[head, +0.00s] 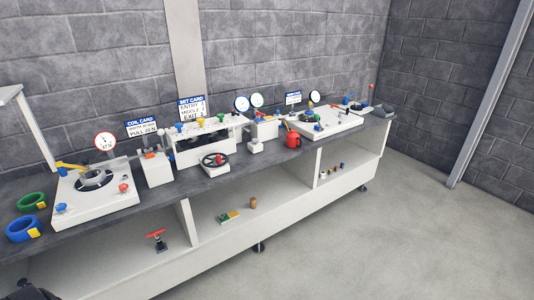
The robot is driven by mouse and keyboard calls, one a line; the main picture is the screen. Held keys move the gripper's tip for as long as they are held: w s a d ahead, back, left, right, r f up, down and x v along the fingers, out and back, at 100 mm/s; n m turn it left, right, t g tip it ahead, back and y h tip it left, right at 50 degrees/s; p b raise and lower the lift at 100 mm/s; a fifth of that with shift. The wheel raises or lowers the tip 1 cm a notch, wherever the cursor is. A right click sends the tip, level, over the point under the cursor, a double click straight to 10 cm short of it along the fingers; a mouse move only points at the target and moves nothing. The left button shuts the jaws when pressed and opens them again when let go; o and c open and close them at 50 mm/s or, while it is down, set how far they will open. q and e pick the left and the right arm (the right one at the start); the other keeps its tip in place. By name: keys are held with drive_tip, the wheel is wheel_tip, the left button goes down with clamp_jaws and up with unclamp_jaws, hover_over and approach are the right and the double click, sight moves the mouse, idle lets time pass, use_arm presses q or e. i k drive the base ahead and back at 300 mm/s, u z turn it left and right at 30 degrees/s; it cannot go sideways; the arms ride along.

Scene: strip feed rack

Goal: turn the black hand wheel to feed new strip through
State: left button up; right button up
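The black hand wheel (215,160) sits at the front of a white strip feed machine (184,155) in the middle of the bench. Its rim and spokes face up and toward me, and nothing touches it. Behind it, yellow, blue and green knobs (201,122) stand on the machine's top bar. Strip inside the machine is too small or dark to make out. Neither of my grippers can be made out. A dark shape at the lower left corner is cut off by the frame, and I cannot tell what it is.
The long dark bench top (245,164) also carries a white reel unit (120,200) at left, green (31,200) and blue rings, a red can (293,140) right of the wheel, and another white unit (330,124) farther right. Open shelves lie below. The floor at right is clear.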

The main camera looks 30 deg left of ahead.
sight(215, 157)
drive_tip(key=z, duration=0.35)
drive_tip(key=i, duration=0.7)
drive_tip(key=u, duration=0.45)
drive_tip(key=i, duration=0.6)
drive_tip(key=u, duration=0.7)
